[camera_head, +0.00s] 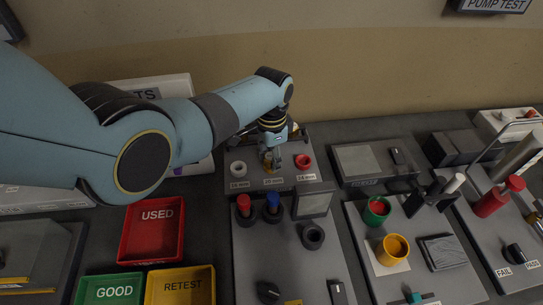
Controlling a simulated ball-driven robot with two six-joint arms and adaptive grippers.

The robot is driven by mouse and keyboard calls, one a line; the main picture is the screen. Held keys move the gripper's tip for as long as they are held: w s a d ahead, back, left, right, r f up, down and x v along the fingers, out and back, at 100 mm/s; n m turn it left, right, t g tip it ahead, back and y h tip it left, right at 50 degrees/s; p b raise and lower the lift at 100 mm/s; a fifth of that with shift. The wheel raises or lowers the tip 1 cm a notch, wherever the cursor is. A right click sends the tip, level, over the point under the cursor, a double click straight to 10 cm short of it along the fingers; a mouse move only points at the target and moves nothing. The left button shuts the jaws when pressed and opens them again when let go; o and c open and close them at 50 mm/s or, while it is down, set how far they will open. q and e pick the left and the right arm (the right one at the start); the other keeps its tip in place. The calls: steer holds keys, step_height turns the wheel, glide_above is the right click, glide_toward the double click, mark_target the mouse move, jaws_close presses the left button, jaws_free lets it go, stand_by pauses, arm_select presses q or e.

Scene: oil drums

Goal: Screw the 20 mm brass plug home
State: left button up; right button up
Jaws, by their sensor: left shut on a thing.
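My left arm comes in from the left and reaches over the bench to a grey block with a row of labelled stations (257,188). My left gripper (272,158) points down at the middle station and is shut on the brass plug (267,166), of which only a small yellowish part shows. A white ring (238,169) is at the station left of it and a red ring (303,161) at the one right of it. The gripper hides the plug's lower end, so I cannot tell how deep it sits. My right gripper is out of view.
A red USED tray (136,249), a green GOOD tray (91,302) and a yellow RETEST tray (205,302) lie at lower left. Red and blue knobs stand in front of the stations. Green and yellow cups (393,250) stand at right. A wall closes the back.

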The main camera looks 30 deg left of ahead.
arm_select(q)
steer(key=o, duration=1.1)
steer(key=shift+s+f, duration=0.2)
steer(key=shift+o, duration=0.8)
steer(key=shift+w, duration=0.1)
steer(key=shift+r, duration=0.1)
steer(key=n, duration=1.2)
steer(key=shift+w+n, duration=0.1)
steer(key=shift+n, duration=0.2)
steer(key=n, duration=0.6)
steer(key=shift+n, duration=0.3)
steer(key=n, duration=0.6)
steer(key=shift+c, duration=0.4)
